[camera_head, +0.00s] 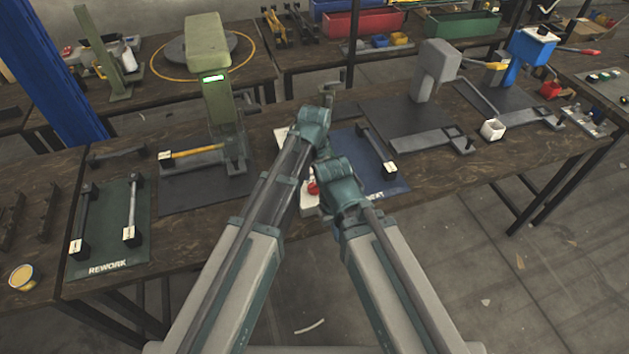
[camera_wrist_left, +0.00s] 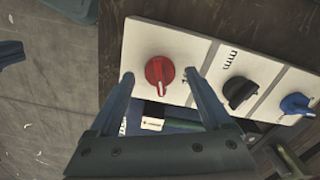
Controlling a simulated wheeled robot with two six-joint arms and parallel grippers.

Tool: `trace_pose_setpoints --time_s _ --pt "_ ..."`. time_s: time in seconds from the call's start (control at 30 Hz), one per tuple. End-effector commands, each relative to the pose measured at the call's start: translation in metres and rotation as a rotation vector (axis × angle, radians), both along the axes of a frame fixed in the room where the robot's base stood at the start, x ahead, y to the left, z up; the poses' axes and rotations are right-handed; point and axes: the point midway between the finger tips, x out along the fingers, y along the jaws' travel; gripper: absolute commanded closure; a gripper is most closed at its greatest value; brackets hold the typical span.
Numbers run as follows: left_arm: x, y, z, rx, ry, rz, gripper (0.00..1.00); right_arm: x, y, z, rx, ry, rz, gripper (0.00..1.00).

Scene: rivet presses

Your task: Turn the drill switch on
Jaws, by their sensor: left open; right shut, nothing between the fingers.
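A white switch panel (camera_wrist_left: 210,62) shows in the left wrist view with a red knob (camera_wrist_left: 160,75), a black knob (camera_wrist_left: 240,93) and a blue knob (camera_wrist_left: 297,104). Its printed labels are too small to read, so I cannot tell which knob is the drill's. My left gripper (camera_wrist_left: 159,76) is open and empty, and the red knob appears between its fingertips. I cannot tell whether they touch. In the head view my arms cover much of the panel (camera_head: 308,207); its red knob (camera_head: 313,188) shows between them. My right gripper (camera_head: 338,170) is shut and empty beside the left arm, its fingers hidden.
A green press (camera_head: 208,65) stands behind my left arm, and a grey press (camera_head: 436,72) stands to the right. A REWORK mat (camera_head: 110,230) with handled parts lies at the left. A blue mat (camera_head: 385,185) lies beside my right gripper.

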Motion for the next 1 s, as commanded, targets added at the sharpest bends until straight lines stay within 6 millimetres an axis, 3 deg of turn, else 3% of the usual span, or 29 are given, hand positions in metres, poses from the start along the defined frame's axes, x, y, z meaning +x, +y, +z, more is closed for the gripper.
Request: trace_pose_setpoints --time_s 0.27,1.0 --pt "0.000 0.000 0.027 0.000 0.000 0.000 0.17 0.000 0.000 0.027 0.000 0.000 0.000 1.00" --pt "0.000 0.000 0.131 0.000 0.000 0.000 0.17 0.000 0.000 0.131 0.000 0.000 0.002 1.00"
